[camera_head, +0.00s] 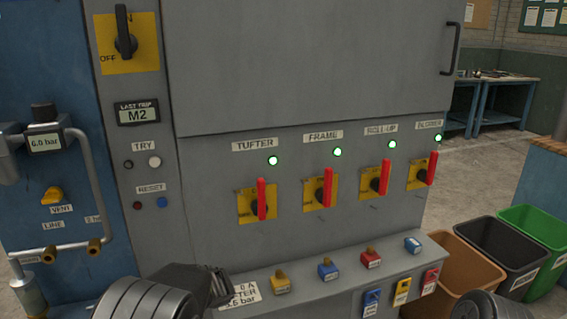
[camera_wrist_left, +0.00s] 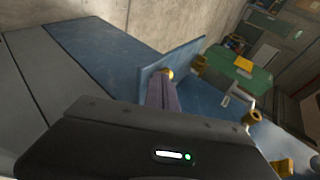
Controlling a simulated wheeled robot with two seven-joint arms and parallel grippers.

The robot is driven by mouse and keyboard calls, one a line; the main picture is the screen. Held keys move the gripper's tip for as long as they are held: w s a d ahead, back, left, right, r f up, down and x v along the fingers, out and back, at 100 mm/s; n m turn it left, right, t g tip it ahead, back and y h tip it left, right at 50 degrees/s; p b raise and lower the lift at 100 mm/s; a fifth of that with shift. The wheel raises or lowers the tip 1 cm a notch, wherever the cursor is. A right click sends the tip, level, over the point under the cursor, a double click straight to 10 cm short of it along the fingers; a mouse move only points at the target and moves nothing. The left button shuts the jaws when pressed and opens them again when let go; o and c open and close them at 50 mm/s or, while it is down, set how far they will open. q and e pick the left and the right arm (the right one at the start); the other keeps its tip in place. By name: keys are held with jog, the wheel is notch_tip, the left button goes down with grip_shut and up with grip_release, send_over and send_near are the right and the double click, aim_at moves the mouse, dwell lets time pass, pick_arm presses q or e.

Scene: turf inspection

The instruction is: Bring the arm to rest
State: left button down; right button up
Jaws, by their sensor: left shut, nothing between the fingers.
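My left arm comes in at the bottom left in the head view. Its dark gripper (camera_head: 222,284) is low in front of the grey cabinet (camera_head: 235,170), over the left end of the cabinet's sloped ledge. It partly covers a white label there. In the left wrist view the gripper's fingers (camera_wrist_left: 163,92) are shut together with nothing between them. Whether the gripper touches the ledge cannot be told. A piece of my right arm shows at the bottom right edge of the head view; its gripper is out of view.
Several red-handled switches (camera_head: 262,198) with green lamps line the cabinet. Yellow, blue and red padlocks (camera_head: 328,269) sit on the ledge. A blue panel with pipes (camera_head: 100,190) stands left. Brown (camera_head: 462,270), black and green bins stand right. Floor beyond is clear.

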pick_arm(q)
jog(key=s+d+f+m+t+h+p, duration=0.1)
jog(key=s+d+f+m+h, duration=0.25)
jog(key=d+f, duration=0.5)
jog(key=s+d+f+m+h+p, duration=0.1)
jog(key=s+d+f+m+h, duration=0.1)
jog(key=d+f+h, duration=0.5)
jog(key=s+d+f+n+h+p, duration=0.1)
jog(key=s+d+f+h+p, duration=0.2)
jog(key=s+d+f, duration=0.45)
jog(key=s+d+r+n+h+p, duration=0.1)
jog(key=s+r+n+p, duration=0.1)
jog(key=s, duration=0.4)
jog(key=s+d+r+n+p, duration=0.2)
jog(key=s+n, duration=0.1)
jog(key=s, duration=0.3)
jog(key=shift+s+d+g+h, duration=0.2)
jog(key=shift+s+g+h, duration=0.05)
jog(key=shift+g+h, duration=0.15)
jog(key=shift+a, duration=0.1)
